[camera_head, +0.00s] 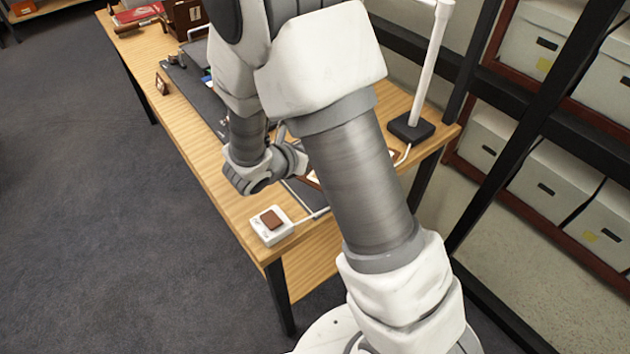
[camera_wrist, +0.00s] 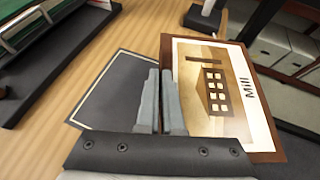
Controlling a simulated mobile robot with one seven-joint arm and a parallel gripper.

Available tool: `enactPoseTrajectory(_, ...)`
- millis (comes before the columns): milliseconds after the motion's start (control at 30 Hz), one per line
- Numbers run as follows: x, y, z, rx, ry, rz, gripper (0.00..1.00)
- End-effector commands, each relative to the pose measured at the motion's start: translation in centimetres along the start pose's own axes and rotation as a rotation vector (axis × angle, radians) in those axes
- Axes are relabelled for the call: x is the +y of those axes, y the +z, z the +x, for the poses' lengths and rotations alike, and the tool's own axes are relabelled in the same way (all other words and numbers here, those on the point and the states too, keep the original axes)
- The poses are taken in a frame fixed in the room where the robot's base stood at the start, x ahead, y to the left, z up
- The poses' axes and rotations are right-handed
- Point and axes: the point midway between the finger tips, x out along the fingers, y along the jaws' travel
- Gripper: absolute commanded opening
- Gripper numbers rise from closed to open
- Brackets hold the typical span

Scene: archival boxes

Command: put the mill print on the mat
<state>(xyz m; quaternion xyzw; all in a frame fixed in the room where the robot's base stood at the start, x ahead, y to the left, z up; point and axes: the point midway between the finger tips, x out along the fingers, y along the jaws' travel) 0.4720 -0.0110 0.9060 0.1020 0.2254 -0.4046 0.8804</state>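The mill print (camera_wrist: 215,90) is a brown-edged panel with a building picture and the word "Mill". In the wrist view it appears flat, right of my gripper (camera_wrist: 160,72). The mat (camera_wrist: 115,85) is dark grey with a pale border line, left of the print. My gripper's fingers are close together, in front of the seam between print and mat. They hide the print's lower left and part of the mat. I see no clear grip on the print. In the head view my arm covers most of this area, with my gripper's tips hidden.
A wooden table (camera_head: 208,160) carries a white box with a brown button (camera_head: 271,220) near its front corner. A post on a black base (camera_head: 410,130) stands at the right. Shelves with archival boxes (camera_head: 550,170) are beyond. A dark tray (camera_wrist: 50,60) stands left of the mat.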

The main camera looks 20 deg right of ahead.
Motion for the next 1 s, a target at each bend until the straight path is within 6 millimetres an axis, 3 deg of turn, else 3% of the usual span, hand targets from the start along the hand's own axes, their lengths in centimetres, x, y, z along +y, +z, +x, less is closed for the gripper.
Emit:
enactPoseTrajectory(400,-2.0,2.9,-0.3,-0.003,0.056,-0.029,0.0)
enactPoseTrajectory(600,-2.3,3.5,-0.5,0.0,0.065,-0.038,0.0)
enactPoseTrajectory(767,-0.3,2.2,-0.1,0.002,0.067,-0.044,0.0)
enactPoseTrajectory(1000,4.8,-0.8,1.0,0.002,0.067,-0.042,0.0)
